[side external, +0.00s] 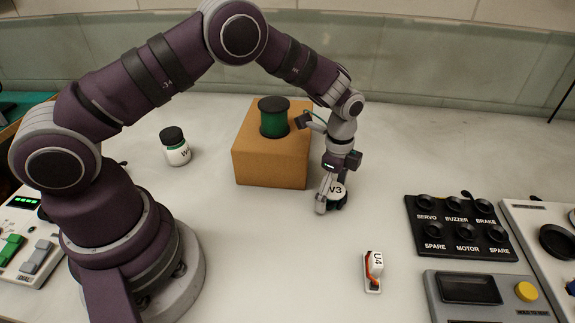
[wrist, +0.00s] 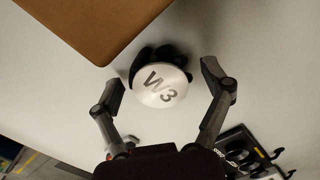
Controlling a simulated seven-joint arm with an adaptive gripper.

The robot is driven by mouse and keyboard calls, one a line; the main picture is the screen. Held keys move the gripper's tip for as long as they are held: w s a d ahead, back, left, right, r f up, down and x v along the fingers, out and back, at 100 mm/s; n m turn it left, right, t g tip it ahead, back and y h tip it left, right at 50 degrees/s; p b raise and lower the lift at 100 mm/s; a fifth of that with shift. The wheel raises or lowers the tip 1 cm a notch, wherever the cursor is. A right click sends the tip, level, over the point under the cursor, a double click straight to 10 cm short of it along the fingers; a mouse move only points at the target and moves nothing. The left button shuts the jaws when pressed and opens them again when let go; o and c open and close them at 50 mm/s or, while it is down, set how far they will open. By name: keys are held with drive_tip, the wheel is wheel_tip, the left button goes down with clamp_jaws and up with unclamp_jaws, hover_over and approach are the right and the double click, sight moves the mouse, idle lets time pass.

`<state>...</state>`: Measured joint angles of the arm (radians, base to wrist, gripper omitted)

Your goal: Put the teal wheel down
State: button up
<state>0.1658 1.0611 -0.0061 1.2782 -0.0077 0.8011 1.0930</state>
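A part with a round white face marked W3 (wrist: 161,84) and a black knobbly edge sits between the fingers of my gripper (wrist: 162,80) in the wrist view. Gaps show between it and both fingers, so my gripper is open around it. In the side view the W3 part (side external: 338,189) appears at bench level under my gripper (side external: 331,203), partly hidden by a finger. No teal shows clearly on it. A green cylinder with a black top (side external: 274,118) stands on a brown box.
The brown box (side external: 262,167) is left of my gripper, close by. A black-capped white jar (side external: 176,148) stands farther left. A small U4 part (side external: 373,272) lies in front. Bench between is clear.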

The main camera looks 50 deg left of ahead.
wheel_tip(320, 180, up, 12)
wheel_tip(320, 180, up, 6)
drive_tip(key=n+t, duration=0.1)
drive_tip(key=n, duration=0.2)
hover_over(332, 190)
drive_tip(key=s+a, duration=0.2)
drive_tip(key=s, duration=0.1)
drive_tip(key=s+a+r+n+t, duration=0.1)
drive_tip(key=s+n+t, duration=0.1)
drive_tip(key=s+n, duration=0.3)
drive_tip(key=s+a+r+n+t, duration=0.1)
drive_tip(key=s+a+n+t, duration=0.1)
drive_tip(key=s+n, duration=0.4)
drive_tip(key=shift+s+a+r+t, duration=0.25)
drive_tip(key=shift+s+r+t, duration=0.1)
drive_tip(key=shift+s, duration=0.6)
